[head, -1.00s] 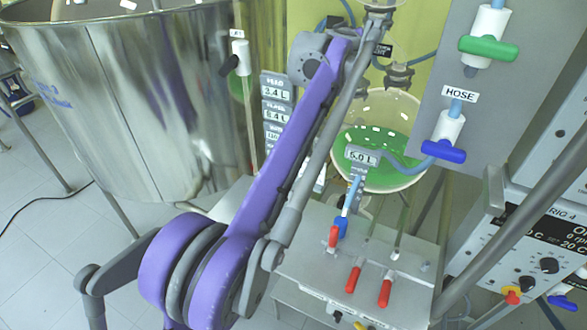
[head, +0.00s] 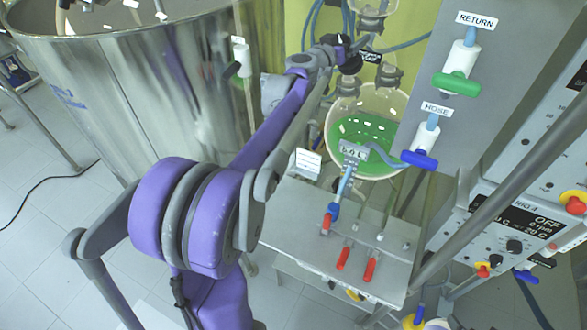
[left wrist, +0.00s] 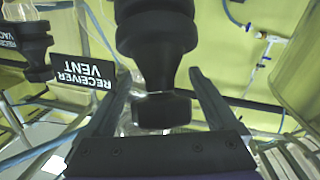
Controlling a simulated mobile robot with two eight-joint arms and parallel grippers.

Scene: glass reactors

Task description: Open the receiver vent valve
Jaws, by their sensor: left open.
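The receiver vent valve shows in the left wrist view as a black knob (left wrist: 160,108) below a wider black body (left wrist: 157,35). A black sign (left wrist: 84,72) reading RECEIVER VENT, upside down here, is just left of it. My left gripper (left wrist: 160,85) is open, with one dark finger on each side of the knob; I cannot tell whether they touch it. In the head view my left gripper (head: 343,50) is small and dark at the upper middle, beside a black label (head: 370,57), and hides the valve. My right gripper is not in view.
A large steel tank (head: 130,110) stands left. A grey panel (head: 470,110) with RETURN and HOSE valves is right. Another black fitting (left wrist: 30,35) is left in the wrist view.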

